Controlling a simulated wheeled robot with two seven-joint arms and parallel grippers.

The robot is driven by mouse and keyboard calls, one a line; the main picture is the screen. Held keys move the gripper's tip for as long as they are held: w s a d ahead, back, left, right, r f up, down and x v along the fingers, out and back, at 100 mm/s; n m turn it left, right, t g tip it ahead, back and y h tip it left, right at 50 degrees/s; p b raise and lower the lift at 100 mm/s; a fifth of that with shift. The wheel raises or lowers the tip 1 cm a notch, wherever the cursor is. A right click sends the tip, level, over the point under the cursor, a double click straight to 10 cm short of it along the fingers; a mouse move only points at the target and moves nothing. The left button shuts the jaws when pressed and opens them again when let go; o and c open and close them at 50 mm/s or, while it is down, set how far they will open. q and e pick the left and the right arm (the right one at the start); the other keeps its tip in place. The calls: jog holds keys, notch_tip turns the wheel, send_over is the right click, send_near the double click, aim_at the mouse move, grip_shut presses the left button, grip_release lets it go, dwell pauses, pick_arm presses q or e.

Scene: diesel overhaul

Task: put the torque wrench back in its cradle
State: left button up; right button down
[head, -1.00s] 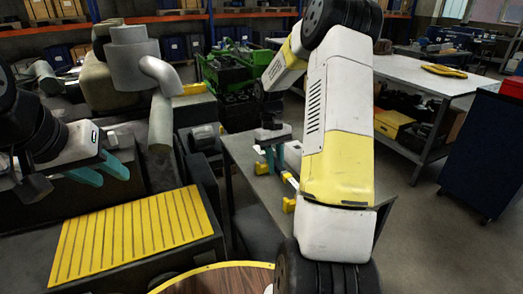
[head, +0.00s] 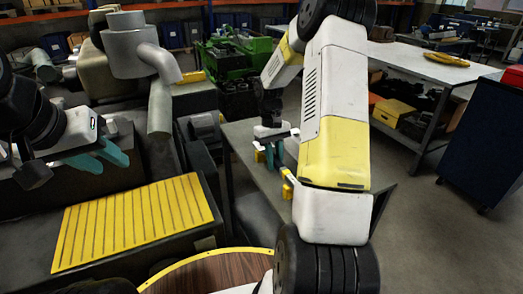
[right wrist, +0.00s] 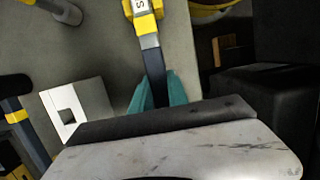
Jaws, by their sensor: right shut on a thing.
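In the right wrist view, my right gripper (right wrist: 158,92) is shut on the dark grip of the torque wrench (right wrist: 150,58). A yellow, lettered section continues from the grip to the top edge. Yellow blocks, possibly the cradle (head: 287,189), stand on that bench beside my right arm. Whether the wrench touches them is not clear. My left gripper (head: 100,157) is open and empty at the left, its teal fingers apart.
The grey bench (head: 243,142) is partly hidden by my right arm. A white-topped table (head: 410,65) and a blue cabinet (head: 485,145) are at right.

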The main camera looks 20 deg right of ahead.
jog(key=shift+f, duration=0.1)
jog(key=shift+f, duration=0.95)
jog(key=c, duration=1.2)
grip_release()
jog(key=v, duration=0.7)
jog(key=shift+r, duration=0.2)
jog(key=s+a+r+t+y, duration=0.1)
jog(key=s+a+r+t, duration=0.25)
jog(key=s+r, duration=0.45)
jog(key=s+a+r+t, duration=0.3)
jog(key=s+a+r, duration=0.25)
jog(key=r, duration=0.45)
jog(key=s+a+r+m+t+y, duration=0.1)
jog(key=s+a+t, duration=0.1)
jog(key=s, duration=0.7)
jog(key=shift+a+r+y, duration=0.25)
jog(key=shift+r+y, duration=0.05)
